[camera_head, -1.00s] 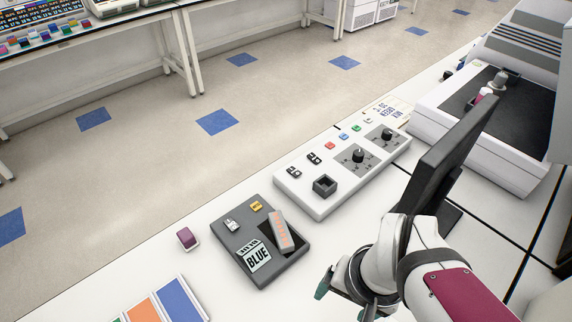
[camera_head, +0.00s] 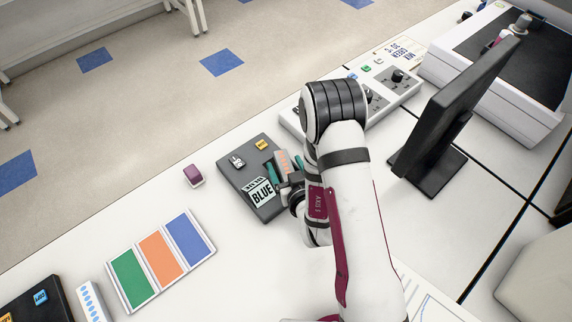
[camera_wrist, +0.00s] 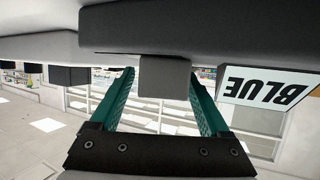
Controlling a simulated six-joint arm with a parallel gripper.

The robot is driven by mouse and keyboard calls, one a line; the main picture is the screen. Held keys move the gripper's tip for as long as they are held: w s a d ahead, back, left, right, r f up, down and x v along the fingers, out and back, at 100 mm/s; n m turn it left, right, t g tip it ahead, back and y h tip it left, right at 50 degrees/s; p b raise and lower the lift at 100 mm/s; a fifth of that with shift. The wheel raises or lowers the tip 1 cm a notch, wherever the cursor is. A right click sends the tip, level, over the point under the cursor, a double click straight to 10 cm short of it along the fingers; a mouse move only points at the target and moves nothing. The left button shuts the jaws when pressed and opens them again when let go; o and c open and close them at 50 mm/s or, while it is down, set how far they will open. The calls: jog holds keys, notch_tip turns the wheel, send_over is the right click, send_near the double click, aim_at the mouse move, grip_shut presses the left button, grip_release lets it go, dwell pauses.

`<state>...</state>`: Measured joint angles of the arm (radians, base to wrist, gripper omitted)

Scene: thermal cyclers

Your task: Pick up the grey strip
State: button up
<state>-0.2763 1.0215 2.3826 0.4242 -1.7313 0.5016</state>
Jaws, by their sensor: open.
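The grey strip (camera_head: 282,160) has orange lettering and sits in the dark grey holder (camera_head: 234,178). My gripper (camera_head: 285,167) is low at the holder's right side, its two teal fingers open on either side of the strip. In the wrist view, the end of the grey strip (camera_wrist: 165,78) shows between the open fingers (camera_wrist: 163,90), with a gap on each side. My wrist hides part of the strip and the holder's right edge in the head view.
A BLUE label (camera_head: 262,191) and small yellow (camera_head: 262,144) and white (camera_head: 237,161) pieces are on the holder. A purple block (camera_head: 193,175) lies left of it. A white control panel (camera_head: 400,88) and a black monitor (camera_head: 455,115) stand to the right.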

jog(key=shift+w+a+f, duration=0.25)
jog(key=shift+w, duration=0.25)
jog(key=shift+c, duration=0.2)
grip_shut()
